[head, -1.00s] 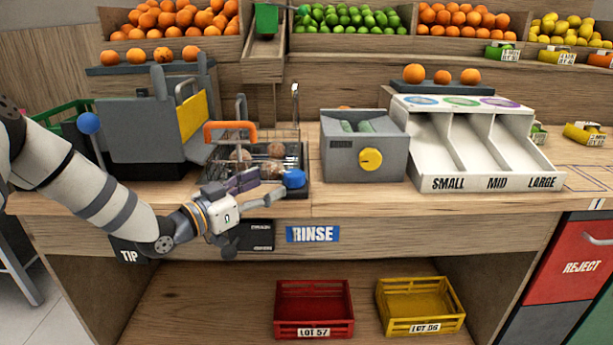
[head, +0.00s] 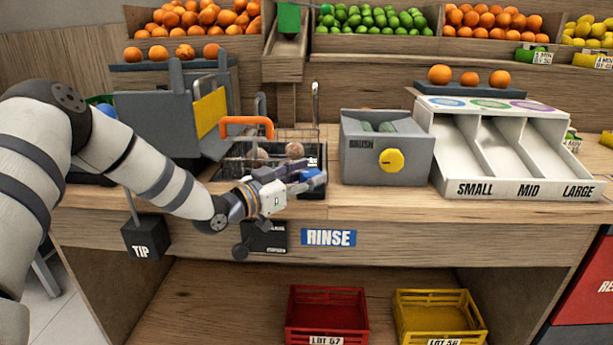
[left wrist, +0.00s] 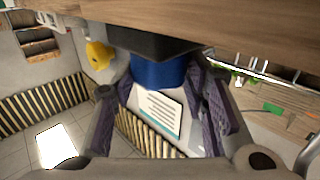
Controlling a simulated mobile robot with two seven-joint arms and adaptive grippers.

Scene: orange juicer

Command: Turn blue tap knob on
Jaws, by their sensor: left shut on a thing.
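The blue tap knob (head: 312,174) sits at the front right corner of the wire-basket rinse sink, above the blue RINSE label (head: 328,237). My left gripper (head: 303,180) reaches it from the left, its fingers around the knob and partly hiding it. In the left wrist view the blue knob (left wrist: 158,70) lies between the two purple-padded fingers (left wrist: 165,95), under a dark mount. The gripper is shut on it. How far the knob is turned cannot be told. My right gripper is not in view.
The rinse basket (head: 262,150) holds brown round items and has an orange handle (head: 246,122). A TIP box (head: 146,238) hangs below my left arm. The counter front (head: 400,205) is clear.

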